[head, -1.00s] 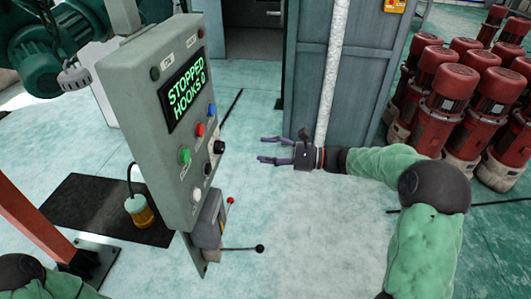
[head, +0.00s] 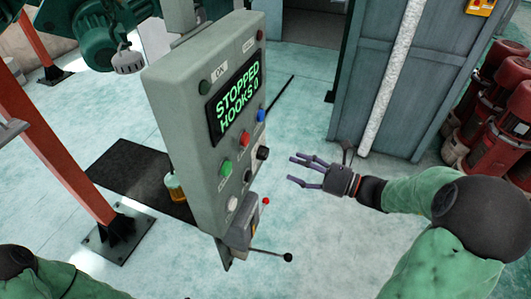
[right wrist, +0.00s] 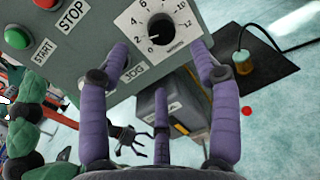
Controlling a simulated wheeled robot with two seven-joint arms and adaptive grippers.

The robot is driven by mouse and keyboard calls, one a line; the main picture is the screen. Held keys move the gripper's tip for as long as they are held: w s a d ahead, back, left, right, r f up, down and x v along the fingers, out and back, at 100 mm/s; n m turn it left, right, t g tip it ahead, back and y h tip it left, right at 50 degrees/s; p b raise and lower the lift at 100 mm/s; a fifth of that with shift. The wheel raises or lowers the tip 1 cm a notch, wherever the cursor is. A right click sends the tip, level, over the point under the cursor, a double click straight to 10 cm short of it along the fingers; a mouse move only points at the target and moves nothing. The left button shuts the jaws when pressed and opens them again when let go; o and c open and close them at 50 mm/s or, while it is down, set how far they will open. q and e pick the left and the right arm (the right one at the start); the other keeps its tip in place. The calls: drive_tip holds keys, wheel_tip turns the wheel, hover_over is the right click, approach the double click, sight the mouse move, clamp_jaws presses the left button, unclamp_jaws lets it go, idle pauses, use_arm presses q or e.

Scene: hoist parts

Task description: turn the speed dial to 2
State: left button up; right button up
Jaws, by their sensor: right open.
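The grey control panel (head: 205,120) hangs in the middle of the head view; its display reads STOPPED HOOKS 0. The black speed dial (head: 262,153) is on the panel's lower right edge. In the right wrist view the dial (right wrist: 161,28) has a white scale plate numbered from 0 to 12; its small white mark sits at the lower left, near 0 and 2. My right gripper (head: 308,171) is open and empty, right of the dial and apart from it. In the right wrist view its purple fingers frame the area below the dial. A small dark gripper, seemingly my left (right wrist: 131,138), shows there too.
Green (head: 226,168), red (head: 244,138) and blue (head: 261,115) buttons are close to the dial. A lever (head: 287,257) sticks out below the panel. A yellow lamp-like object (head: 174,188) is behind it. A blue-grey cabinet (head: 410,80) and red cylinders stand at right.

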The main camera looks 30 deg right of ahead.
sight(267, 154)
drive_tip(key=b+x, duration=0.1)
drive_tip(key=x, duration=0.8)
drive_tip(key=shift+b, duration=0.3)
drive_tip(key=c, duration=1.1)
